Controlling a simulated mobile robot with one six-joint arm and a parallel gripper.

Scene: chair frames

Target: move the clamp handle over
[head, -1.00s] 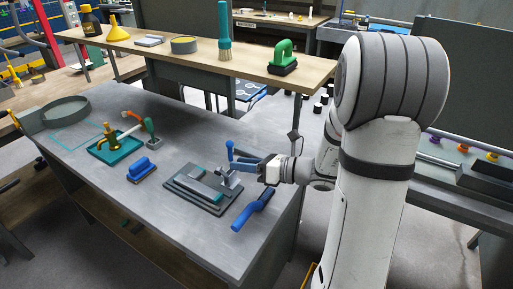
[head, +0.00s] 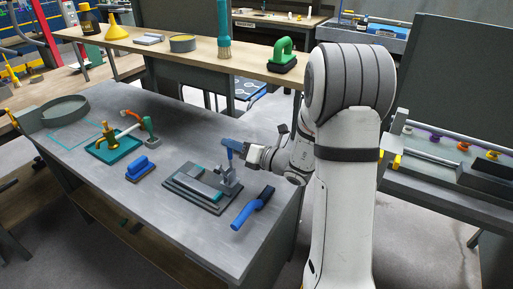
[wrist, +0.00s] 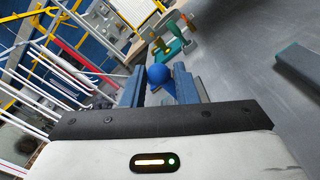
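The toggle clamp (head: 227,184) stands on a dark base plate (head: 180,185) near the right side of the grey bench. Its blue handle (head: 230,152) points upward. My gripper (head: 233,143) comes in from the right, with its fingers at the upper part of the handle. In the wrist view, the handle's round blue end (wrist: 158,74) shows between the two blue-grey fingers of my gripper (wrist: 159,88). The fingers are apart, with a gap beside the handle on the left. Contact on the right side cannot be told.
A blue-handled brush (head: 252,208) lies right of the plate. A blue block brush (head: 140,168) and a teal tray (head: 115,149) with a pipe fitting lie left. A grey ring (head: 67,109) is far left. A raised wooden shelf (head: 205,62) runs behind.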

